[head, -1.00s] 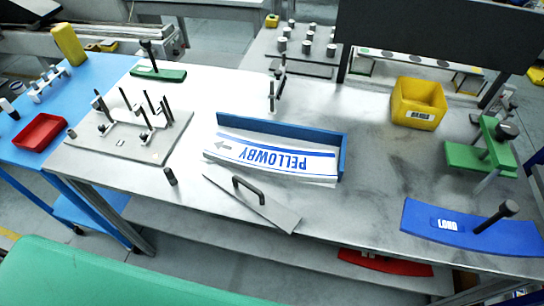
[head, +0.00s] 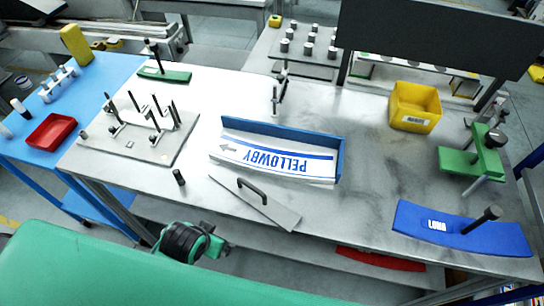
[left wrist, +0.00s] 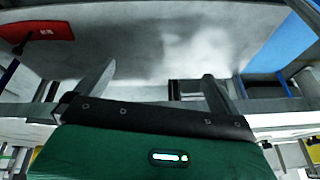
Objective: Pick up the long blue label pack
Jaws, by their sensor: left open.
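A long, slightly curved white pack with blue stripes (head: 275,158) and the word PELLOWBY lies against a blue angled holder (head: 340,160) at the middle of the steel table. A curved blue piece (head: 410,228) with short white lettering and a black-knobbed post lies at the table's right front. A green and black part of my left arm shows at the table's front edge in the head view; its fingers are not visible there. In the left wrist view my left gripper (left wrist: 157,72) is open and empty, its fingers wide apart. My right gripper is not in view.
A grey plate with a black handle (head: 275,209) lies in front of the pack. A post fixture (head: 185,150) stands left, a yellow bin (head: 415,108) and green clamp (head: 470,160) right. A red piece (head: 380,260) shows below the table's front edge.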

